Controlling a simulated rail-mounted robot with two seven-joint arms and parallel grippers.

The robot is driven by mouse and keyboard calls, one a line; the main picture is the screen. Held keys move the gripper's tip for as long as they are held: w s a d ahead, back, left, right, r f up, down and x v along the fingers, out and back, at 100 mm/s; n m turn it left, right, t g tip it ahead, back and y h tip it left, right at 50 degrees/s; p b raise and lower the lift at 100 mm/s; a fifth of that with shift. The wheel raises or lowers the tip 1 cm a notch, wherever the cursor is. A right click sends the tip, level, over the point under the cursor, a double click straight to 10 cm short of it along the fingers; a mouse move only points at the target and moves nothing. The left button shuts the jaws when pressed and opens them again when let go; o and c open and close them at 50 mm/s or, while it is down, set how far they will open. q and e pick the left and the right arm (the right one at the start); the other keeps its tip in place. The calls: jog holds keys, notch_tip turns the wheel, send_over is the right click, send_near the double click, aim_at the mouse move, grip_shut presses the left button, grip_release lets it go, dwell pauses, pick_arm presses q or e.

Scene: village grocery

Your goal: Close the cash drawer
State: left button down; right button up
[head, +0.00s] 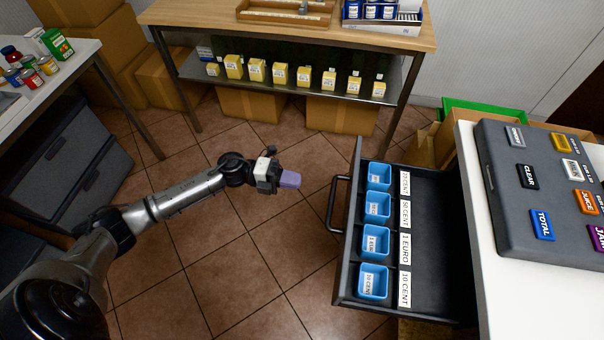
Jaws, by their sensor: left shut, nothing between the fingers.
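The cash drawer (428,285) is dark grey and pulled open, sticking out to the left from under the white counter at the right. It holds several blue coin cups (376,240) with white labels such as 1 EURO beside them. Its black handle (334,205) is on the drawer's left front. My left gripper (291,179) is shut and empty, in the air to the left of the handle with a gap between them. My right gripper is not in view.
The white counter (490,290) carries a grey register panel (510,205) with labelled keys. A wooden table (290,37) with a lower shelf of yellow cartons stands at the back. Another table (75,58) with groceries is at left. Tiled floor between them is clear.

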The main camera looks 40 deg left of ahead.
aim_at(334, 188)
pick_arm(q)
jog(key=b+x, duration=0.2)
jog(key=x, duration=0.9)
jog(key=shift+w+d+b, duration=0.25)
jog(key=shift+d+b, duration=0.1)
jog(key=shift+d, duration=0.05)
